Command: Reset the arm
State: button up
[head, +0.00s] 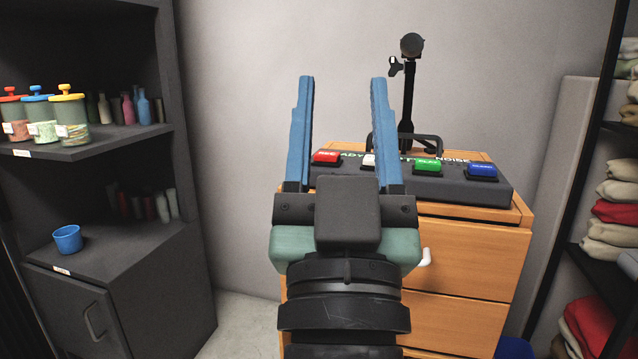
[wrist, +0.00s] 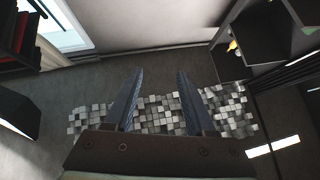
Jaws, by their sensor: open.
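My gripper (head: 342,95) is open and empty in the head view, its two blue fingers spread apart and pointing up. It stands in front of the wooden drawer cabinet (head: 470,260) and hides part of its top and drawer fronts. In the wrist view my gripper (wrist: 155,80) shows two dark fingers apart with nothing between them. Beyond them lie the dark floor (wrist: 150,72) and a grey and white checkered patch (wrist: 150,112).
A black button box (head: 330,185) with red, white, green and blue buttons sits on the cabinet, near a black stand (head: 407,100). Dark shelves (head: 95,150) with jars and a blue cup (head: 67,239) stand at left. A rack of folded clothes (head: 612,215) stands at right.

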jog(key=s+a+r+t+y+p, duration=0.1)
jog(key=s+r+p, duration=0.15)
jog(key=r, duration=0.35)
jog(key=s+a+r+p, duration=0.1)
jog(key=s+r, duration=0.3)
jog(key=r, duration=0.1)
notch_tip(320, 180, up, 35)
jog(key=p, duration=3.5)
jog(key=shift+w+r+n, duration=0.15)
jog(key=shift+w+n, duration=0.05)
jog(key=shift+n, duration=0.1)
